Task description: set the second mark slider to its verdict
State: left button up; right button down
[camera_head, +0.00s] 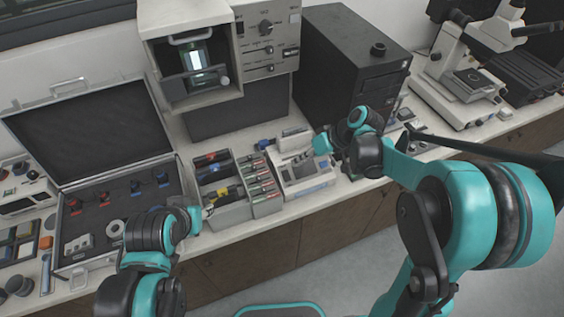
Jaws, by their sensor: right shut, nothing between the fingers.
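A pale control panel (285,14) beside the press chamber carries a round knob and small slider-like controls, an upper one (268,51) and a lower one (268,68). Their labels are too small to read, so I cannot tell which is the second mark slider. A pale tray-like unit (310,186) stands on the bench below. My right gripper (304,157) is shut and empty, low over this unit; contact cannot be told. My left gripper (207,211) is beside the grey divided box, small and partly hidden by its arm; its jaws are unclear.
A grey divided box (232,215) holds several coloured items. An open black case (85,262) with red and blue pieces lies at left. The press chamber (150,30), a black tower (345,60) and a microscope (440,85) line the back. The floor in front is clear.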

aim_at(261, 178)
jog(key=b+x, duration=0.2)
jog(key=x, duration=0.8)
jog(key=shift+s+b, duration=0.1)
jog(key=shift+b, duration=0.2)
jog(key=shift+s+a+r, duration=0.1)
jog(key=shift+s+a, duration=0.1)
jog(key=shift+a, duration=0.4)
jog(key=shift+s+a+r, duration=0.1)
jog(key=shift+s+a, duration=0.1)
jog(key=shift+a, duration=0.4)
jog(key=shift+s+a, duration=0.25)
jog(key=shift+a, duration=0.25)
jog(key=shift+s+a+b, duration=0.15)
jog(key=shift+s+a, duration=0.05)
jog(key=shift+a, duration=0.45)
jog(key=shift+s+a+b, duration=0.15)
jog(key=shift+a, duration=0.45)
jog(key=shift+w+d, duration=0.1)
jog(key=shift+d, duration=0.05)
